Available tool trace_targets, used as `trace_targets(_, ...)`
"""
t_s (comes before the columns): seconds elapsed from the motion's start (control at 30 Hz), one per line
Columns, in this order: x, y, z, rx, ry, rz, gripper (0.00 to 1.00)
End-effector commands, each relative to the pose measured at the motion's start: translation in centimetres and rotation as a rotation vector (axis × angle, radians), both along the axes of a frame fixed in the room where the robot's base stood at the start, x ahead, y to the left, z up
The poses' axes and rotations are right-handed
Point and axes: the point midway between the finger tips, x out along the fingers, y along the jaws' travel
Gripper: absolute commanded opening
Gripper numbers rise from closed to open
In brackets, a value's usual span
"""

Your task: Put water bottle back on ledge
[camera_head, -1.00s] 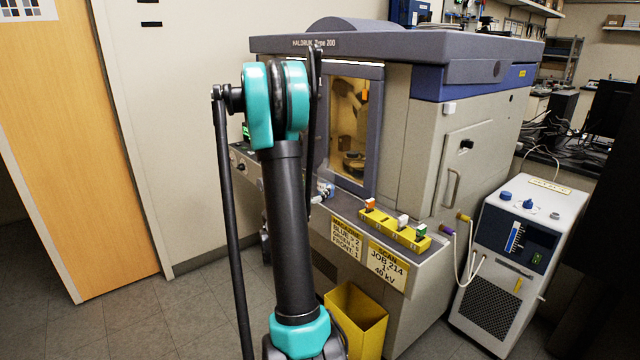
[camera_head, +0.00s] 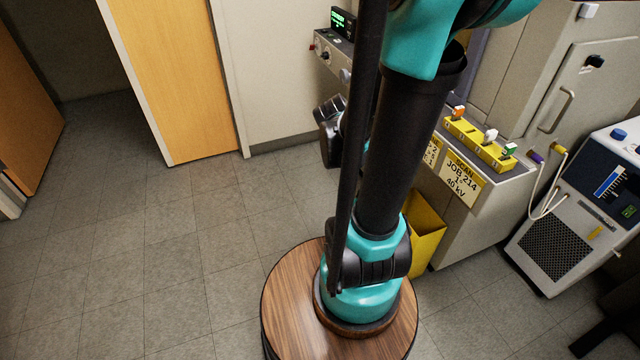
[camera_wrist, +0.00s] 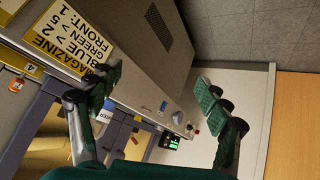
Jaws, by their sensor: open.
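I make out no water bottle for certain in either current view; my arm blocks much of the machine's front in the head view. The machine's front ledge (camera_head: 521,173) shows to the right of my arm. My gripper (camera_wrist: 155,85) is open and empty in the wrist view, its two green-padded fingers spread wide. Beyond them are the machine's grey front and a small control panel with knobs, a red button and a green display (camera_wrist: 169,142). In the head view my gripper is mostly hidden behind my arm.
A yellow bin (camera_head: 426,232) stands on the floor below. A white-and-blue unit (camera_head: 560,245) stands at right. A wooden door (camera_head: 180,75) is behind; the floor at left is clear.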

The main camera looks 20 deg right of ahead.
Motion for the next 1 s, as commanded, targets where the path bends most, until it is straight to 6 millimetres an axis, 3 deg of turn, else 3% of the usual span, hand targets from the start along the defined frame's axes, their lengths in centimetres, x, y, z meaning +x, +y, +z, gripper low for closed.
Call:
trace_targets(0.03, -1.7, 2.5, -0.9, 0.051, 0.056, 0.072, 0.77)
trace_targets(0.2, -6.2, 9.9, -3.3, 0.208, 0.208, 0.330, 0.77)
trace_targets(0.3, -8.1, 13.0, -4.0, 0.271, 0.256, 0.448, 0.77)
trace_targets(0.4, -9.3, 14.8, -4.3, 0.307, 0.279, 0.522, 0.77)
trace_targets(0.53, -9.7, 15.6, -4.3, 0.323, 0.289, 0.555, 0.77)
trace_targets(1.0, -9.7, 15.5, -4.3, 0.322, 0.288, 0.552, 0.77)
